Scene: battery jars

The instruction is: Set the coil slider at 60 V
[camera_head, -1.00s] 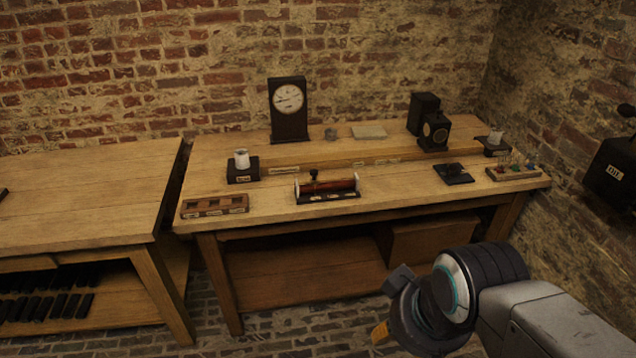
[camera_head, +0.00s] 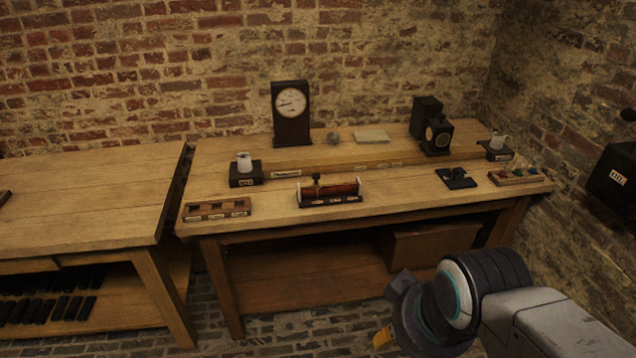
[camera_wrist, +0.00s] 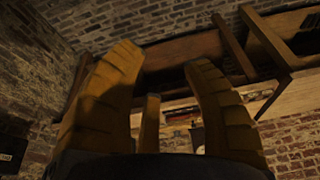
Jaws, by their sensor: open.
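The coil (camera_head: 343,188) is a reddish-brown cylinder between pale end pieces, on a dark base near the front of the right table. Its slider (camera_head: 317,179) is a dark knob standing at the left part of the coil. Small pale labels run along the base front, too small to read. My gripper (camera_head: 388,318) is in front of the table, below its top, well apart from the coil. In the wrist view my gripper (camera_wrist: 165,95) shows its yellow-brown fingers spread apart with nothing between them.
The right table (camera_head: 270,213) bears a dial meter (camera_head: 292,103), a white cup on a black block (camera_head: 244,172), a slotted wooden tray (camera_head: 217,209), a black switch (camera_head: 456,178) and a dark lamp-like box (camera_head: 436,137). Another table (camera_head: 80,205) stands left. A dark box hangs at right.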

